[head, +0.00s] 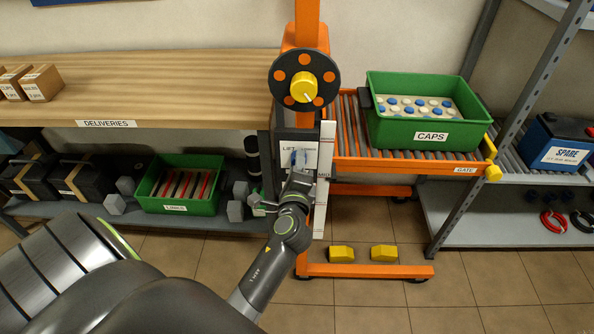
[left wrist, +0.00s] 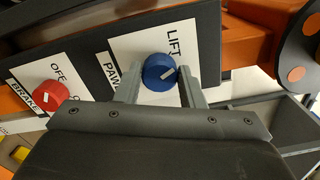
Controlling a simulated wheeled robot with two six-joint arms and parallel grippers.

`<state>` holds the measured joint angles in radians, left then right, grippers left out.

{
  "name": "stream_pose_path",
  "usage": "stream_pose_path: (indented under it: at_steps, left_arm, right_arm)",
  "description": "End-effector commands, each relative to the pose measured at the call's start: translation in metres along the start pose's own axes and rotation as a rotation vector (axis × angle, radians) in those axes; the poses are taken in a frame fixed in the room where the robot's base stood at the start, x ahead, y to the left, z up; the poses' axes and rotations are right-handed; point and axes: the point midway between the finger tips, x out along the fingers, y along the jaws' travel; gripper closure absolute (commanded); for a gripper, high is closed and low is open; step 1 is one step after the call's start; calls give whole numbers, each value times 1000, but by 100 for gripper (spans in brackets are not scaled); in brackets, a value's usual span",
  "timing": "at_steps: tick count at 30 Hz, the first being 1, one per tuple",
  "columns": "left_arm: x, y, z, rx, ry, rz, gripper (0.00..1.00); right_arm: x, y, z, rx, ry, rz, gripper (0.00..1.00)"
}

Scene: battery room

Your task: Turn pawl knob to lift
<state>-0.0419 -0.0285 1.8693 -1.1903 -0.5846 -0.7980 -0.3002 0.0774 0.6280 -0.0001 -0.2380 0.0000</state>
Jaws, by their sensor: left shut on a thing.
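The blue pawl knob (left wrist: 156,70) sits on a white label plate marked LIFT and PAWL (left wrist: 135,45) in the left wrist view. My left gripper (left wrist: 160,82) has one finger on each side of the knob and is shut on it. The white mark on the knob slants up to the right, roughly toward the LIFT word. In the head view the label plate (head: 311,152) is on the orange post, and my left gripper (head: 298,178) covers part of the knob. My right gripper is not in view.
A red brake knob (left wrist: 50,93) is beside the pawl knob. Above the panel is a black wheel (head: 279,75) with a yellow hub (head: 304,87). A green CAPS crate (head: 385,138) stands on the orange roller table (head: 345,125) at right. A wooden bench (head: 180,70) is at left.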

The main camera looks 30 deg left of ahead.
Motion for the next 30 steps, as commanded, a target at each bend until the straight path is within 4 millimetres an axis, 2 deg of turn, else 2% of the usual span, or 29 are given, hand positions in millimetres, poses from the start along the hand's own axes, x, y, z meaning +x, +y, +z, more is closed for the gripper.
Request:
stream_pose_path:
  at_steps: [6, 12, 17, 30]
  left_arm:
    - [0, 2, -1, -163, -1, -1, 87]
    - [0, 2, -1, -263, 0, -1, 87]
    - [0, 1, 0, -309, 0, -1, 87]
    - [0, 1, 0, -337, 0, -1, 87]
  right_arm:
    - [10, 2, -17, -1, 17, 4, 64]
    - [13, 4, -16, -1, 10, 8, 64]
    - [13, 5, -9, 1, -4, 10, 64]
    - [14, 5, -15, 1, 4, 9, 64]
